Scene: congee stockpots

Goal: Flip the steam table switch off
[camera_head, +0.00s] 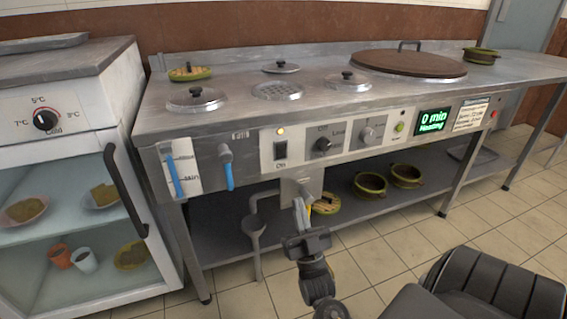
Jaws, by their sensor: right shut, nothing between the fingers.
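The steam table (225,122) is a steel counter with a control panel along its front. Its switch (280,151) is a small black rocker on a pale plate, with a small label below it. An amber light (281,131) glows above the switch. My right gripper (303,205) is shut and empty, below and slightly right of the switch, in front of the panel's lower edge and apart from the switch. Which way the rocker is tipped is too small to tell. My left gripper is not in view.
Knobs (323,144) and a green display (432,121) reading "0 min Heating" are right of the switch. A blue-handled tap (227,168) juts out at its left. Bowls (405,175) stand on the lower shelf. A glass-front cabinet (60,120) stands at the left.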

